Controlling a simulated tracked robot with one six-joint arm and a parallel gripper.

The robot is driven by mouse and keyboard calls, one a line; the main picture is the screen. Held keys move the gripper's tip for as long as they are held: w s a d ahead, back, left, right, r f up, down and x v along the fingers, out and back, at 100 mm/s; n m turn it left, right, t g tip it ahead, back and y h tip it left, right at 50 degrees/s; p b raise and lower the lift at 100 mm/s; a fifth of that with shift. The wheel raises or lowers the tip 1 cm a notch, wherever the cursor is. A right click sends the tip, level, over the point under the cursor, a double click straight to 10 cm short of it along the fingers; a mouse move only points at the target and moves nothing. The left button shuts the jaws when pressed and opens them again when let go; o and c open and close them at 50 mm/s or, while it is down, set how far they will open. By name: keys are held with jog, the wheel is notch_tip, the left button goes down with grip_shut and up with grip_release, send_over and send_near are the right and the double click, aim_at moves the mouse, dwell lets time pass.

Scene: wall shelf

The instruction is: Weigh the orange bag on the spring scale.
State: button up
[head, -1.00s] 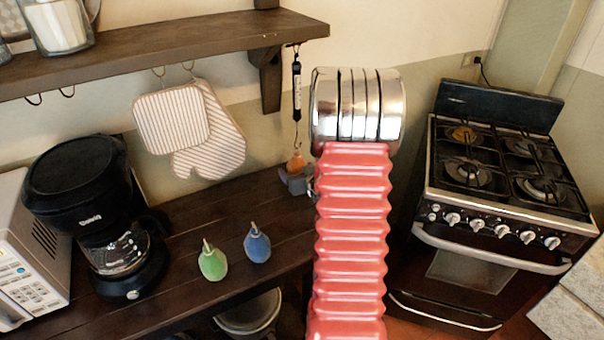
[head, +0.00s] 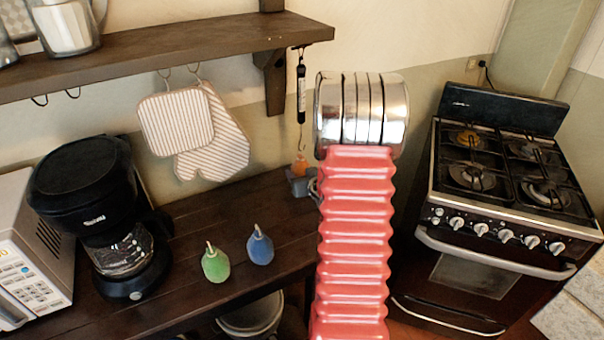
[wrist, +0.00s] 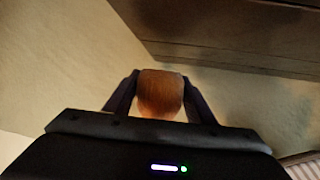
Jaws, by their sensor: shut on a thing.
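The orange bag (head: 300,166) is held upright between the fingers of my gripper (head: 302,183), beside my red-sleeved arm. In the wrist view the bag (wrist: 160,92) fills the gap between the two dark fingers of my gripper (wrist: 160,100). The black spring scale (head: 301,87) hangs from the shelf's right end, its thin hook just above the bag's top in the head view. I cannot tell whether hook and bag touch. The scale does not show clearly in the wrist view. A green bag (head: 215,265) and a blue bag (head: 260,247) stand on the counter.
The wooden shelf (head: 180,48) and its bracket (head: 274,80) are close to the scale. A striped mitt (head: 225,140) and pot holder (head: 176,122) hang left of it. A coffee maker (head: 90,190) stands on the counter (head: 190,215); a stove (head: 490,210) is at right.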

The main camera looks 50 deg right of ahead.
jog(key=c, duration=0.3)
jog(key=shift+r, duration=0.15)
jog(key=shift+s+d+r, duration=0.1)
jog(key=shift+s+r, duration=0.2)
jog(key=shift+r, duration=0.25)
dwell(0.3)
